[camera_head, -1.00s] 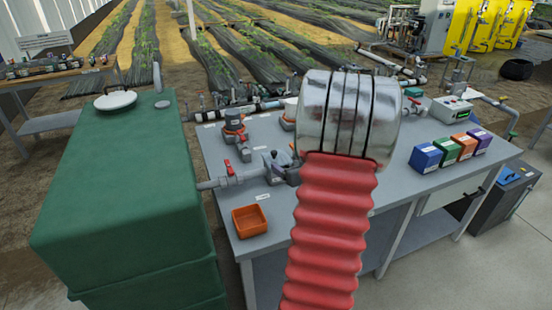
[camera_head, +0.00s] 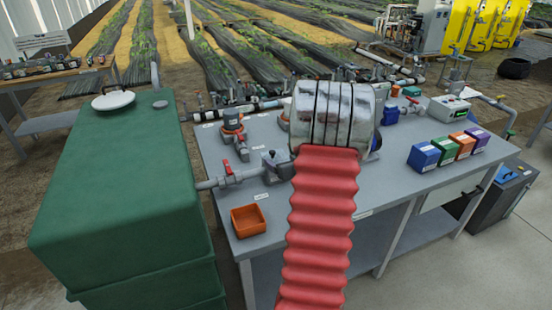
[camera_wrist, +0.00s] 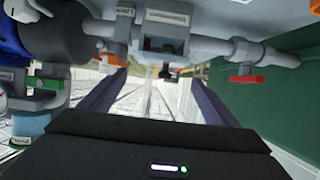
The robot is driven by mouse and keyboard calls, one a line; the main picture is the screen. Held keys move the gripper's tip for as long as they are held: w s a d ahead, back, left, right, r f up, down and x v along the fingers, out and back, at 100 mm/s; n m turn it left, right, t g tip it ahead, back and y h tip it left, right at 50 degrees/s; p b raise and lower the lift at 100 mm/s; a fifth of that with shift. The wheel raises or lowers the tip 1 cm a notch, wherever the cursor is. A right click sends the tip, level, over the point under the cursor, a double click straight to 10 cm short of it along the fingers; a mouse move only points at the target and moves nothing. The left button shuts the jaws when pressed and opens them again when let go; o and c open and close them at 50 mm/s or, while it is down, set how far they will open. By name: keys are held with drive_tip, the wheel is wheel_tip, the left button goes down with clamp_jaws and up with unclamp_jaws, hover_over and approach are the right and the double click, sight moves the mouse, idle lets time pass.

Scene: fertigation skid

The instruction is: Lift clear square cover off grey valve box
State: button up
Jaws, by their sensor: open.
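The grey valve box (camera_head: 278,166) sits on the grey bench in the head view, in line with a pipe with a red lever, its right side close to my arm. In the wrist view, a light grey box with a label (camera_wrist: 168,22) on a pipe is at the top middle, and appears to be the same box. I cannot make out the clear square cover in either view. My gripper (camera_wrist: 153,92) is open in the wrist view, two dark fingers apart with nothing between them. In the head view my arm hides it.
The green tank (camera_head: 120,195) stands left of the bench (camera_head: 330,225). An orange tray (camera_head: 249,220) lies at the bench's front left. Several coloured boxes (camera_head: 424,157) stand at the right. A red lever (camera_wrist: 247,72) hangs near my fingers' view.

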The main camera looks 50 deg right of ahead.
sight(277, 159)
drive_tip(key=shift+x, duration=1.15)
drive_tip(key=shift+x, duration=2.6)
drive_tip(key=shift+f, duration=0.1)
drive_tip(key=shift+s, duration=0.1)
drive_tip(key=shift+c, duration=0.4)
drive_tip(key=c, duration=0.7)
drive_tip(key=shift+o, duration=0.2)
wheel_tip(277, 159, up, 10)
